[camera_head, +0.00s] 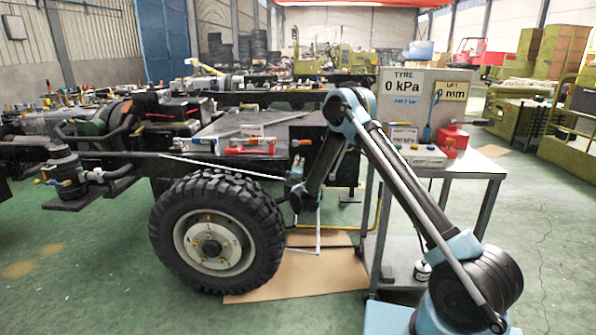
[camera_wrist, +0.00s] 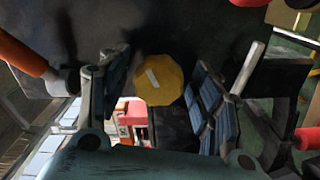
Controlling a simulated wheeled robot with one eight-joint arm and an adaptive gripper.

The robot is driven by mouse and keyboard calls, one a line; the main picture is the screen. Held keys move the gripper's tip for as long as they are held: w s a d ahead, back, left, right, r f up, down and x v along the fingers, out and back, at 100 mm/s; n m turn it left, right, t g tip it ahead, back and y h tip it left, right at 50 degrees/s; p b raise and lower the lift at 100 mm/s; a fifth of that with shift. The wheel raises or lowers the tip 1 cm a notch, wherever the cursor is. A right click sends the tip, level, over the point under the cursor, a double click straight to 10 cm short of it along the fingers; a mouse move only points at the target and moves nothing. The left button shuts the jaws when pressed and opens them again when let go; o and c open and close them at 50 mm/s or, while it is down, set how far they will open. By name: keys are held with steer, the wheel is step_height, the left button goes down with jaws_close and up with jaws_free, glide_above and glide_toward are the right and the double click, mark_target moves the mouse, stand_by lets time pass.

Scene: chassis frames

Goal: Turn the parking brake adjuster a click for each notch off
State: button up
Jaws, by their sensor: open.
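A yellow, many-sided knob (camera_wrist: 160,80) with a white pointer mark shows in the middle of the wrist view; it looks like the adjuster. My gripper (camera_wrist: 155,92) is open, with one blue-padded finger on each side of the knob. I cannot tell whether either pad touches it. In the head view my gripper (camera_head: 298,188) is low at the chassis side, just right of the big tyre (camera_head: 262,225). The knob cannot be made out in that view. No notch scale is readable.
A trolley (camera_head: 480,168) at the right carries a board (camera_head: 405,95) reading "TYRE 0 kPa", with a partly hidden LIFT reading in mm. A red device (camera_head: 453,138) stands on it. The black chassis frame (camera_head: 130,157) runs left. Red-ended bars flank my gripper in the wrist view. Cardboard (camera_head: 300,275) lies below.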

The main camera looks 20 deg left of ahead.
steer(key=shift+s, duration=0.1)
steer(key=v, duration=1.1)
steer(key=shift+s+d, duration=0.2)
steer(key=shift+s, duration=0.15)
